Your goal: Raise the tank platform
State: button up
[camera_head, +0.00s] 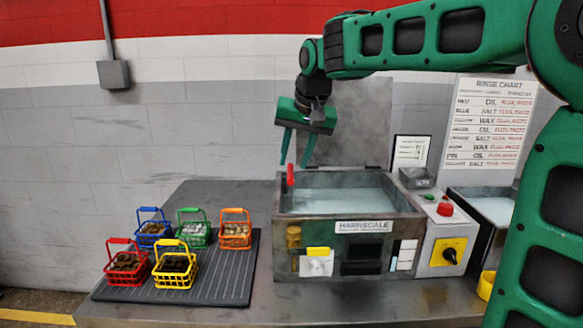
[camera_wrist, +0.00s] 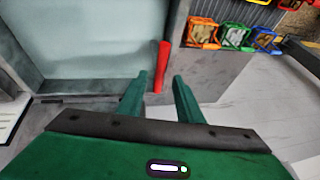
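The open tank (camera_head: 350,200) labelled HARNSCALE stands on the bench, filled with pale liquid, its lid (camera_head: 360,125) tilted up behind it. No platform can be made out in the liquid. A red upright handle (camera_head: 291,175) stands at the tank's left edge; it also shows in the wrist view (camera_wrist: 163,66). My gripper (camera_head: 294,163) is open, fingers pointing down, just above the handle. In the wrist view my gripper (camera_wrist: 160,76) has the handle in line with the gap between its fingertips; I cannot tell whether they touch it.
Red (camera_head: 126,262), yellow (camera_head: 174,266), blue (camera_head: 153,229), green (camera_head: 194,230) and orange (camera_head: 235,230) baskets stand on a dark ribbed mat (camera_head: 225,280) at left. A control box (camera_head: 440,235) with a red button and black knob stands right of the tank. A rinse chart (camera_head: 489,122) hangs behind.

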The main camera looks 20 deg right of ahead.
aim_at(291, 171)
jog(key=shift+x, duration=1.55)
